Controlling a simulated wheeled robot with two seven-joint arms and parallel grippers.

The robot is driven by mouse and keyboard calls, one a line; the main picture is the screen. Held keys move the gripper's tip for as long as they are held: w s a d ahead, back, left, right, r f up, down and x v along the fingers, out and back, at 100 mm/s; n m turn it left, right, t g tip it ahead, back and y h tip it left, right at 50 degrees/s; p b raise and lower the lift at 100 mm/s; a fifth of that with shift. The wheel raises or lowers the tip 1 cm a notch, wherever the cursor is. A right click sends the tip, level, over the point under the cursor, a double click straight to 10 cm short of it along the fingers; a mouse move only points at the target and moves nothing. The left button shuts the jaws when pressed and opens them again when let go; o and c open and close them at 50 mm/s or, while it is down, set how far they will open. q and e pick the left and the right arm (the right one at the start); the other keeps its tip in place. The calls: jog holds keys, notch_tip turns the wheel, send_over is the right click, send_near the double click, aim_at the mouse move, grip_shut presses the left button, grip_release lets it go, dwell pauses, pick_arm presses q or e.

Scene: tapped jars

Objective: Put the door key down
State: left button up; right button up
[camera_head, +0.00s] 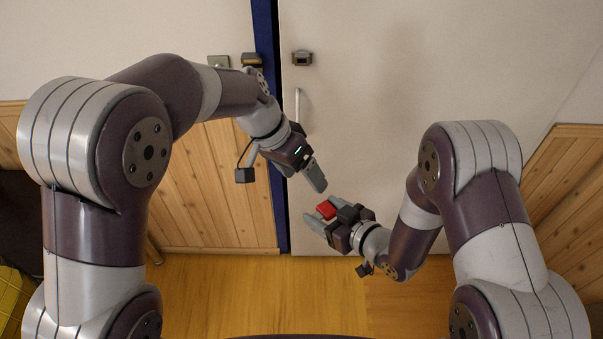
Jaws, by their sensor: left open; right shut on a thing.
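My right gripper (322,219) is shut on a small red thing (327,209), which I take to be the door key; only its red part shows between the fingers. It is held in the air in front of the lower part of the door. My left gripper (312,180) is open and empty. It is just above and slightly left of the red thing in the picture, apart from it.
A white door (430,70) with an upright handle (297,105) and a dark latch block (302,57) stands ahead. A blue frame strip (280,215) runs along its left edge. Wood panelling (225,190) lines the wall at left. The wooden floor (240,290) below is clear.

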aim_at(324, 211)
jog(key=shift+s+a, duration=0.1)
pick_arm(q)
jog(key=shift+m, duration=0.3)
jog(key=x, duration=1.2)
jog(key=shift+s+a, duration=0.15)
jog(key=shift+s, duration=0.1)
jog(key=c, duration=1.1)
pick_arm(e)
jog(key=o, duration=0.7)
pick_arm(q)
jog(key=shift+c, duration=1.3)
pick_arm(e)
jog(key=o, duration=0.4)
